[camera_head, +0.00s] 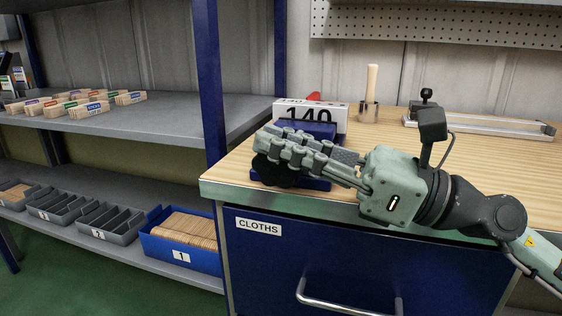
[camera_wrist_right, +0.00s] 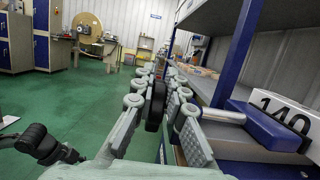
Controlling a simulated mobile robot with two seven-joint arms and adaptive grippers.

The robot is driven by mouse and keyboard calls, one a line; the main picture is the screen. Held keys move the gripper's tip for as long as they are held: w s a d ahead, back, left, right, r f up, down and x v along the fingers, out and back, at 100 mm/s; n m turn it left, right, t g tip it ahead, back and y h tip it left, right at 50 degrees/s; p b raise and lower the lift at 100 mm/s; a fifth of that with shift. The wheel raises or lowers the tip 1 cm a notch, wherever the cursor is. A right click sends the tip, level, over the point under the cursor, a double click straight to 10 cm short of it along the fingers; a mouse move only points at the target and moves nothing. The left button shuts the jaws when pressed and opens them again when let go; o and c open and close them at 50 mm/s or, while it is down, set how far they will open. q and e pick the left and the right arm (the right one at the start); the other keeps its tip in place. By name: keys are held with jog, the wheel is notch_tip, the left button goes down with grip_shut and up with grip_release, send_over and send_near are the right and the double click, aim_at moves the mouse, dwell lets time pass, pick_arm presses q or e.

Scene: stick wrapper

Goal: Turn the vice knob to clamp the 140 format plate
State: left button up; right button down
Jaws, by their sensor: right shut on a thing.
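The white 140 format plate (camera_head: 312,113) stands upright in the blue vice (camera_head: 318,130) at the left end of the wooden bench; I cannot tell how tightly it is held. My right gripper (camera_head: 277,160) reaches across the front of the vice and is shut on the black vice knob (camera_head: 268,173). In the right wrist view the knob (camera_wrist_right: 155,106) sits between the fingers of my right gripper (camera_wrist_right: 157,88). The plate (camera_wrist_right: 283,117) and vice (camera_wrist_right: 262,127) show there at the right, with a metal rod beside them. My left gripper is in neither view.
The wooden bench (camera_head: 500,172) has a blue drawer labelled CLOTHS (camera_head: 330,265) below. A wooden-handled tool in a holder (camera_head: 370,95) and a metal rail fixture (camera_head: 480,124) stand behind. A blue post (camera_head: 212,80) and shelves with bins stand left.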

dwell(0.3)
jog(key=c, duration=1.5)
grip_release()
jog(key=shift+c, duration=0.2)
jog(key=v, duration=0.7)
jog(key=shift+d, duration=0.25)
